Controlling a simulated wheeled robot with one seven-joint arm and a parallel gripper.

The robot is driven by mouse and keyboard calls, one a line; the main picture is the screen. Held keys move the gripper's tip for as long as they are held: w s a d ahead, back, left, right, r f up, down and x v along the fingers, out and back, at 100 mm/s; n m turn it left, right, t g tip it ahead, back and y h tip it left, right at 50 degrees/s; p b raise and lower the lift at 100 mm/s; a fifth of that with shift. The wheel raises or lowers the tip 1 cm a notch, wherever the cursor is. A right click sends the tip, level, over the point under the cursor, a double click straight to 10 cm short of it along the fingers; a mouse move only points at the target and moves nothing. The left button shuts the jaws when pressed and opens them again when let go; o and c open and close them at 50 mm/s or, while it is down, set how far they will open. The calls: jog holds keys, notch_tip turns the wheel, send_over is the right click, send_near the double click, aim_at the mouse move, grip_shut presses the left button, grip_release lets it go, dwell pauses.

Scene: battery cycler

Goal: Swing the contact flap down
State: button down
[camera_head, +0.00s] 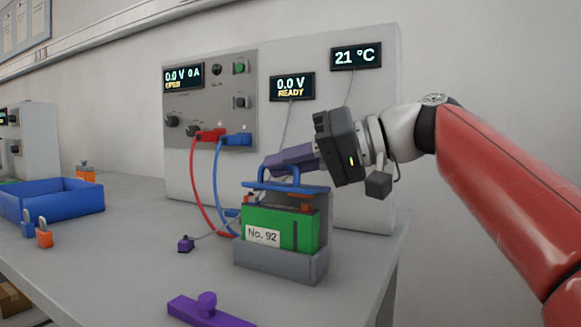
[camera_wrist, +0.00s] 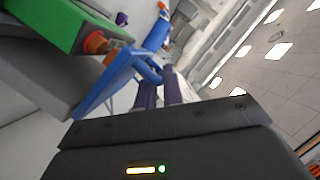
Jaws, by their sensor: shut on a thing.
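The contact flap (camera_head: 262,186) is a blue plate with a looped handle. It lies nearly level over the green battery (camera_head: 308,232), labelled No. 92, in a grey holder (camera_head: 275,262). Orange terminals (camera_head: 306,200) show just under the flap; I cannot tell whether it touches them. My gripper (camera_head: 280,164) comes in from the right, with its purple fingers shut on the flap's handle. In the wrist view the fingers (camera_wrist: 158,92) meet the blue handle (camera_wrist: 148,70); the flap (camera_wrist: 105,84) is beside an orange terminal (camera_wrist: 95,42).
Behind stands the cycler panel (camera_head: 365,110), with red (camera_head: 194,185) and blue cables (camera_head: 219,185) hanging down. A purple knobbed piece (camera_head: 208,312) lies in front. A blue bin (camera_head: 75,200) and small padlocks (camera_head: 44,238) are at left. The table between is mostly clear.

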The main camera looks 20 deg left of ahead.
jog(key=shift+s+f+n+t+b, duration=0.25)
jog(key=shift+f+n+t+b, duration=0.15)
jog(key=shift+f+n+b, duration=0.15)
jog(key=shift+h, duration=0.3)
jog(key=c, duration=1.8)
grip_release()
jog(key=shift+r, duration=0.1)
jog(key=shift+d, duration=0.1)
jog(key=v, duration=0.7)
jog(key=shift+d, duration=0.25)
